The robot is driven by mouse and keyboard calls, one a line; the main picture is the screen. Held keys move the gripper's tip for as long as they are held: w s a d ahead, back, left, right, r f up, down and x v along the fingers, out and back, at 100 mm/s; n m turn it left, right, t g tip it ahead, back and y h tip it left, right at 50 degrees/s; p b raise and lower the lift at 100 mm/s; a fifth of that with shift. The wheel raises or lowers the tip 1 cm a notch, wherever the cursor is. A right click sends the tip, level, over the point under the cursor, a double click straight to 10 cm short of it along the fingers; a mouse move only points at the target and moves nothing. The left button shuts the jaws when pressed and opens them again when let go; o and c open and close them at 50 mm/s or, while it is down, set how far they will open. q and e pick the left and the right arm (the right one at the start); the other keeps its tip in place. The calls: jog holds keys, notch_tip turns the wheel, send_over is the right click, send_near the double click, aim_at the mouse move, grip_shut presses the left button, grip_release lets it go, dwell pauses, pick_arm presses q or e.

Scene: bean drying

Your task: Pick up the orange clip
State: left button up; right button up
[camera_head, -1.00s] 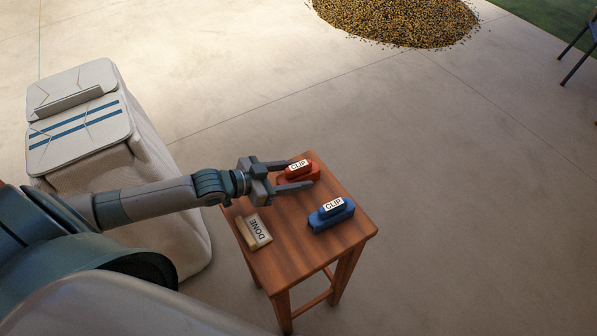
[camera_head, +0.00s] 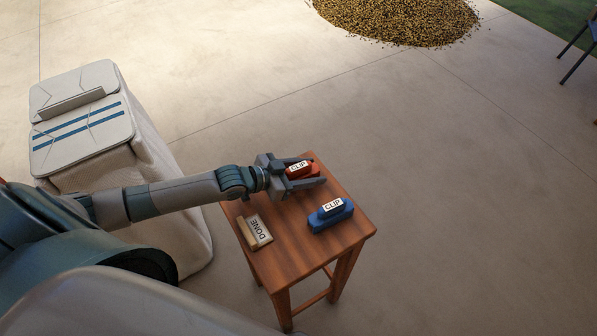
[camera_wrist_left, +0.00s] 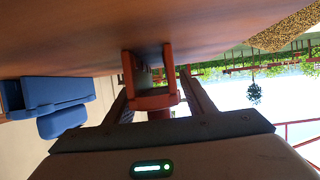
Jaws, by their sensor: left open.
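The orange clip (camera_head: 301,169), with a white "CLIP" label, lies at the back of the small wooden table (camera_head: 285,262). My left gripper (camera_head: 316,171) is open, with its fingers on either side of the orange clip. In the left wrist view the orange clip (camera_wrist_left: 152,101) sits between the two open fingers (camera_wrist_left: 153,90), with a small gap visible at the sides. My right gripper is not in view.
A blue clip (camera_head: 331,214) lies near the right edge of the table and also shows in the left wrist view (camera_wrist_left: 55,97). A "DONE" block (camera_head: 255,232) lies at the front left. A white-covered stand (camera_head: 160,190) is left; a bean pile (camera_head: 397,18) lies on the floor behind.

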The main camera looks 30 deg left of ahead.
aim_at(312, 163)
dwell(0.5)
pick_arm(q)
jog(key=c, duration=1.1)
jog(key=shift+c, duration=0.2)
